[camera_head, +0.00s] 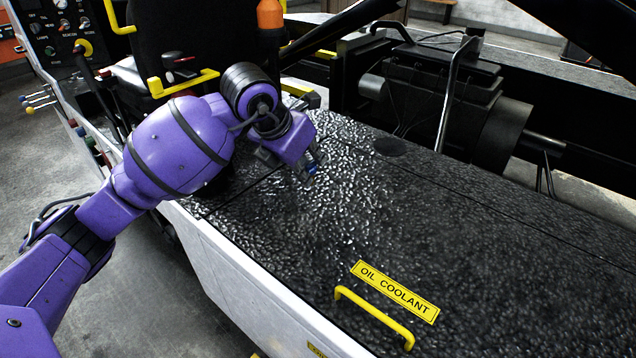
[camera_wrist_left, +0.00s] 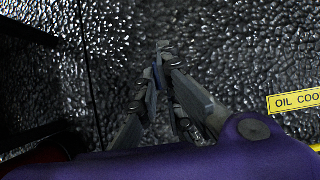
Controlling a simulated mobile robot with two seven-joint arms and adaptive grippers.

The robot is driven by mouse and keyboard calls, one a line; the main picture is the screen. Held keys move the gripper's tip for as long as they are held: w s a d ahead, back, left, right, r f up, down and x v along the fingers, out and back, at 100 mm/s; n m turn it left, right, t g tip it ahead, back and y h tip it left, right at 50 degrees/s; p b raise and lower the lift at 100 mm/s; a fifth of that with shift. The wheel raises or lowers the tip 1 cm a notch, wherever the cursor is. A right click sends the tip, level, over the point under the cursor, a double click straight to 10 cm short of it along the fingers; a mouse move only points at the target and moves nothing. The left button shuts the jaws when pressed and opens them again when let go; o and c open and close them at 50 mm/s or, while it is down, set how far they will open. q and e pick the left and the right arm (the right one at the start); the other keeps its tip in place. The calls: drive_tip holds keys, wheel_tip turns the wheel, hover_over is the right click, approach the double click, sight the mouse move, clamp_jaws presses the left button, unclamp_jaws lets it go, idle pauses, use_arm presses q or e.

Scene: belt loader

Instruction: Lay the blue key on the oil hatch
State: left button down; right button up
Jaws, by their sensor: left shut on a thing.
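My left gripper (camera_head: 308,160) comes in from the left and points down over the black textured deck. It is shut on the blue key (camera_head: 312,169), of which only a small blue piece shows between the fingertips. In the left wrist view the fingers (camera_wrist_left: 158,68) close together, with a thin bluish sliver of the key (camera_wrist_left: 152,75) beside them. The oil hatch (camera_head: 450,245) is the black dimpled panel with a yellow OIL COOLANT label (camera_head: 395,291). The gripper is toward its far left part, near a panel seam; I cannot tell its exact height. My right gripper is out of view.
A yellow handle (camera_head: 375,318) rises from the panel's near edge. A bent metal bar (camera_head: 453,85) and dark machinery (camera_head: 440,85) border the back. The middle of the panel is clear.

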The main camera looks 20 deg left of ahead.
use_arm(q)
drive_tip(key=shift+w+d+f, duration=0.4)
drive_tip(key=shift+d+f, duration=0.25)
drive_tip(key=shift+f, duration=0.2)
drive_tip(key=f, duration=0.3)
drive_tip(key=shift+w+d+f, duration=0.15)
drive_tip(key=shift+d+f, duration=0.05)
drive_tip(key=shift+f, duration=0.2)
drive_tip(key=c, duration=1.9)
unclamp_jaws()
drive_tip(key=shift+r, duration=0.2)
drive_tip(key=v, duration=1.1)
drive_tip(key=shift+s+a+r, duration=0.1)
drive_tip(key=shift+s+r, duration=0.15)
drive_tip(key=shift+s, duration=0.1)
